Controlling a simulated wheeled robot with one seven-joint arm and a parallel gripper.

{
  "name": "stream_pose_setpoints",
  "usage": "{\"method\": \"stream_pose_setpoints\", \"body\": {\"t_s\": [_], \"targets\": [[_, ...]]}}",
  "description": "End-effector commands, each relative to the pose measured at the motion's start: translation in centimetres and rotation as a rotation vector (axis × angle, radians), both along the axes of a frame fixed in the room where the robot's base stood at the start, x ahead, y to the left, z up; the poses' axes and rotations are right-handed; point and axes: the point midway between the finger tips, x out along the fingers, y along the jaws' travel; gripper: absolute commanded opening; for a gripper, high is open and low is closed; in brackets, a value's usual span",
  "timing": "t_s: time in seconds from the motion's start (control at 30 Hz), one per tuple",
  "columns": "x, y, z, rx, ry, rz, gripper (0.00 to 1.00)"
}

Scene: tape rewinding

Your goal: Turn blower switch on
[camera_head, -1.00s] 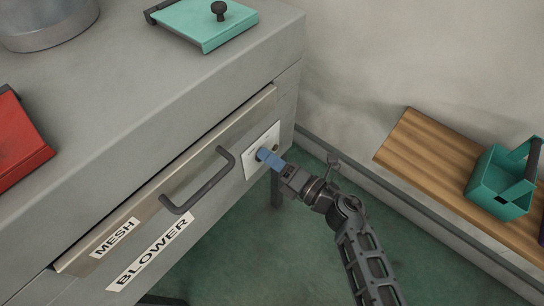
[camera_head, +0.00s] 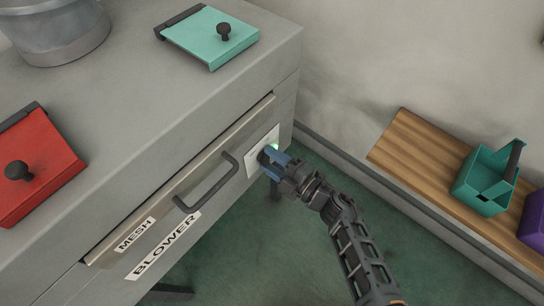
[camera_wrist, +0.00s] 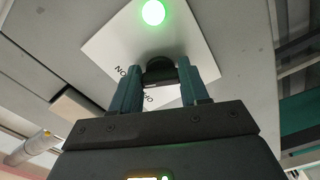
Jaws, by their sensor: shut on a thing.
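The blower switch is a dark knob (camera_wrist: 160,69) on a white plate (camera_head: 253,165) at the right end of the machine's front. The plate (camera_wrist: 108,42) also shows in the wrist view, with upside-down lettering partly hidden by my fingers. A green lamp (camera_wrist: 153,12) glows on the plate beside the knob, and its glow (camera_head: 274,147) shows in the head view. My gripper (camera_head: 268,157) is at the plate, its two blue fingers on either side of the knob, shut on it. In the head view my gripper mostly hides the knob.
A dark handle (camera_head: 211,187) sticks out left of the switch, above the BLOWER label (camera_head: 163,246). A teal lid (camera_head: 207,38) and a red lid (camera_head: 36,165) are on the machine top. A wooden bench (camera_head: 420,165) holds a teal container (camera_head: 484,188) at right.

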Motion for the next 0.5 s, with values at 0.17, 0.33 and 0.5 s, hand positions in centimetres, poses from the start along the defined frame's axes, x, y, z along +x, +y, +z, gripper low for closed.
{"method": "stream_pose_setpoints", "body": {"t_s": [0.17,0.33,0.5], "targets": [[0.00,-0.09,-0.06,0.043,0.058,-0.002,0.14],[0.02,-0.11,-0.10,0.065,0.085,-0.003,0.14],[0.02,-0.10,-0.14,0.071,0.094,-0.004,0.14]]}}
